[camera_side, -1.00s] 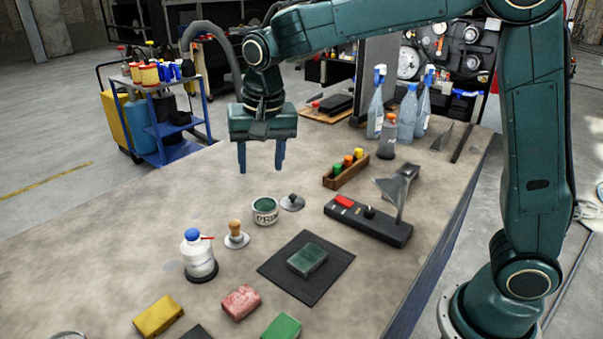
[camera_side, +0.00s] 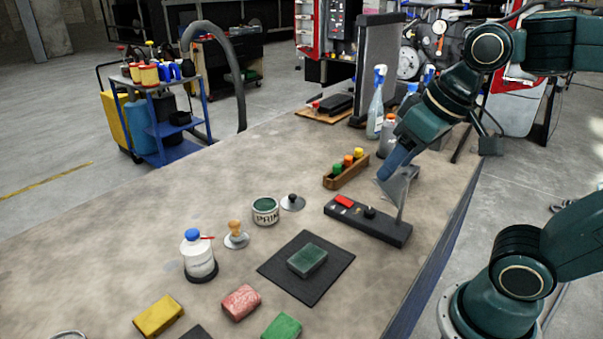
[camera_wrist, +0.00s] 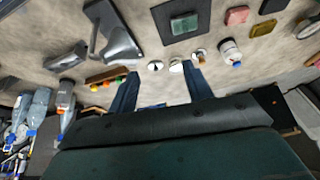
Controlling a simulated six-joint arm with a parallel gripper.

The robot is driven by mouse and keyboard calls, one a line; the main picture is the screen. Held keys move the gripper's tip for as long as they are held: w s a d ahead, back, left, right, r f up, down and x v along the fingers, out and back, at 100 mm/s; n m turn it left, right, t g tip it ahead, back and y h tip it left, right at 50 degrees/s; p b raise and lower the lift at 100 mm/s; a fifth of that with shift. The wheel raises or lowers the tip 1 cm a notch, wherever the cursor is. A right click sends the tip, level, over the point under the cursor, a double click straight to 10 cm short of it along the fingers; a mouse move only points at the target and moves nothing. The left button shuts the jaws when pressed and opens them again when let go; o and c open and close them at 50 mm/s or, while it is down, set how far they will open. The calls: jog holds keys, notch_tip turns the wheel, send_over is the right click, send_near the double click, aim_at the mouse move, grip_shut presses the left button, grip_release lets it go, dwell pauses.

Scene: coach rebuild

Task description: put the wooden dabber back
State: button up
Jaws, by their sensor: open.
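The wooden dabber (camera_side: 235,229) has a light tan handle and stands on a small round grey saucer (camera_side: 244,242). It sits between a white bottle with a blue cap (camera_side: 200,258) and an open paint tin (camera_side: 265,211). In the wrist view the dabber (camera_wrist: 199,55) is small, near the tip of one finger. A grey lid with a dark knob (camera_side: 292,203) lies right of the tin.
A green block (camera_side: 307,260) lies on a black mat (camera_side: 284,275). The black box (camera_side: 370,224), a wooden rack of coloured bottles (camera_side: 345,176) and spray bottles (camera_side: 375,110) stand near my gripper. Yellow (camera_side: 158,315) and pink (camera_side: 241,302) blocks lie in front. The table's left side is clear.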

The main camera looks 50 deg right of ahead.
jog(key=s, duration=0.1)
jog(key=s+f, duration=0.1)
jog(key=s+n, duration=0.1)
jog(key=shift+s+d+f, duration=0.15)
jog(key=shift+s+f, duration=0.15)
jog(key=shift+w, duration=0.15)
jog(key=shift+c, duration=0.3)
dwell(0.9)
